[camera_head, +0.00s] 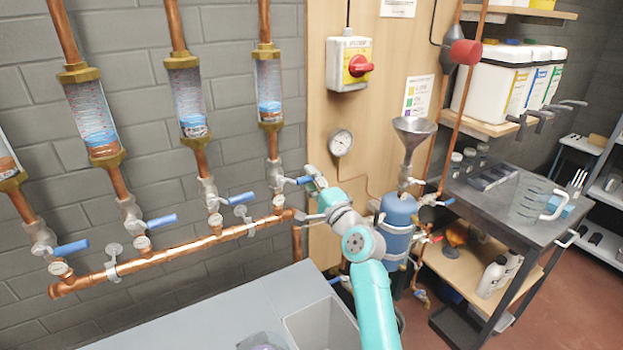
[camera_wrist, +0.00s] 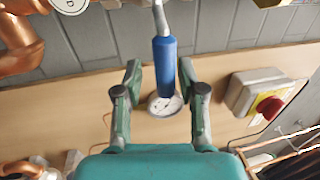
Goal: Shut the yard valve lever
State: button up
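Several valves with blue lever handles sit on the copper pipework; which one is the yard valve cannot be read here. The rightmost blue lever (camera_head: 304,180) on the wall row is at my gripper (camera_head: 313,177). In the wrist view this blue lever (camera_wrist: 165,62) reaches in from the top between my two fingers (camera_wrist: 160,78). The fingers are open, with a gap visible on each side of the lever. The other blue levers (camera_head: 71,248), (camera_head: 161,221) and (camera_head: 241,198) stick out to the right of their valves.
A wooden board behind my gripper carries a round gauge (camera_head: 341,142) and a box with a red knob (camera_head: 350,63). A blue tank (camera_head: 398,218) stands close right of my arm. A copper manifold (camera_head: 190,245) runs below the levers. A sink (camera_head: 322,325) lies below.

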jog(key=shift+s+r, duration=0.1)
jog(key=shift+s, duration=0.05)
jog(key=v, duration=1.1)
jog(key=shift+s+d, duration=0.25)
jog(key=shift+s, duration=0.05)
